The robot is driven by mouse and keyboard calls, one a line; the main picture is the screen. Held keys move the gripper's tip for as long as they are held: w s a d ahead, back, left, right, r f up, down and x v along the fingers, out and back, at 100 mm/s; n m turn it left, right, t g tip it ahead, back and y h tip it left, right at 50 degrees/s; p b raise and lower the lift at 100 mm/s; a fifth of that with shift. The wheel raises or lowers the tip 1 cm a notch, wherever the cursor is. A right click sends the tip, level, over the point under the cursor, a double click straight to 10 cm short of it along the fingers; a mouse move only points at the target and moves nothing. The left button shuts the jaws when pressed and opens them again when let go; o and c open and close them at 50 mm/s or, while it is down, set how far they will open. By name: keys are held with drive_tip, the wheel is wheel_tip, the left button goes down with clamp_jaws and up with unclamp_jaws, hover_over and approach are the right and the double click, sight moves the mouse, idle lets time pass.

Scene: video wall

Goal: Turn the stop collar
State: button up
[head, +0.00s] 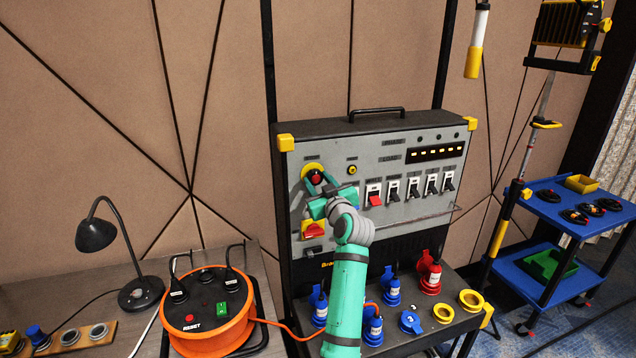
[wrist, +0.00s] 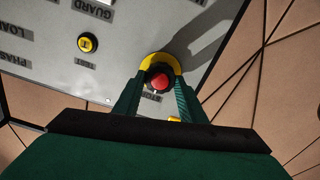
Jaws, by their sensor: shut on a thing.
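The stop collar is a yellow ring (head: 312,168) around a red button (head: 315,177) at the upper left of the grey panel in the head view. In the wrist view the yellow collar (wrist: 172,63) arcs above the red button (wrist: 160,81), with the word STOP partly hidden below. My gripper (head: 318,188) is at the collar, one finger on each side of the button. In the wrist view its green fingers (wrist: 158,88) are shut on the collar. The collar's lower part is hidden by the fingers.
A yellow test button (wrist: 88,43) sits beside the collar. A red-and-yellow rotary switch (head: 314,229) is just below my gripper. Breaker switches (head: 412,188) line the panel to the right. An orange cable reel (head: 208,308) and black lamp (head: 97,236) stand left.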

drive_tip(key=m, duration=0.4)
drive_tip(key=shift+m, duration=1.9)
drive_tip(key=shift+d, duration=0.1)
drive_tip(key=o, duration=1.1)
drive_tip(key=shift+c, duration=0.2)
drive_tip(key=v, duration=1)
drive_tip(key=shift+s, duration=0.4)
drive_tip(key=shift+d, duration=0.1)
